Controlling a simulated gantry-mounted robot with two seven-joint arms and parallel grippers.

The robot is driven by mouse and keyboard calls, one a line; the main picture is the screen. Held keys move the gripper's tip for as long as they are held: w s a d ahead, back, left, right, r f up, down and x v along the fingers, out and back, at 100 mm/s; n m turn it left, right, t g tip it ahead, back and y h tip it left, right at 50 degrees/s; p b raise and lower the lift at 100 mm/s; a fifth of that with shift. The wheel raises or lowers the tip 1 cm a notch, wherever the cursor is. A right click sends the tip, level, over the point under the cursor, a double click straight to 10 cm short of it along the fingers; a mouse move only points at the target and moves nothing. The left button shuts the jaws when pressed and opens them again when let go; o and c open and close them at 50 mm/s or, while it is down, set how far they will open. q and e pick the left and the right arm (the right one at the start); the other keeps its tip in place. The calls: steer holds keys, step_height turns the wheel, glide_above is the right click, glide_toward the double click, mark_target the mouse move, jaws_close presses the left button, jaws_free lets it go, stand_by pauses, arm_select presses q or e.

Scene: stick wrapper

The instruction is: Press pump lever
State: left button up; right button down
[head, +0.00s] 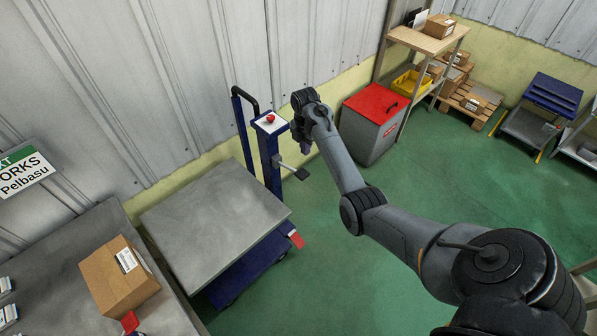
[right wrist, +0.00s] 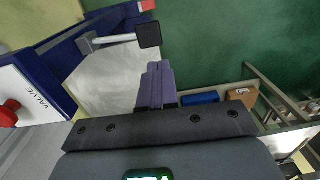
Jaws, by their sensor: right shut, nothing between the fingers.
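The pump lever (head: 291,170) is a light metal arm with a black pad, sticking out from the blue column of a lift table (head: 190,222). In the right wrist view the lever (right wrist: 115,40) ends in its black pad a little beyond my fingertips. My right gripper (head: 306,147) is above the pad in the head view. In the right wrist view its purple fingers (right wrist: 158,68) are shut together and empty. A gap shows between the fingers and the pad there; I see no contact. My left gripper is not in view.
A red knob (head: 270,118) sits on the column's white top plate, marked VALVE in the wrist view. A grey bin with a red lid (head: 377,103) stands right of my gripper. A cardboard box (head: 118,277) lies on a table at left.

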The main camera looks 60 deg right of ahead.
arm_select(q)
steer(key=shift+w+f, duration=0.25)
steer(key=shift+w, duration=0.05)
arm_select(e)
steer(key=shift+w+d+r, duration=0.15)
steer(key=shift+w+r, duration=0.55)
steer(key=shift+w, duration=0.15)
steer(key=shift+f, duration=0.1)
steer(key=b, duration=0.2)
glide_toward(302, 173)
step_height(302, 173, down, 6)
steer(key=shift+s+r, duration=0.1)
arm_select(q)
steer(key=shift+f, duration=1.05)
arm_select(e)
steer(key=shift+f, duration=0.5)
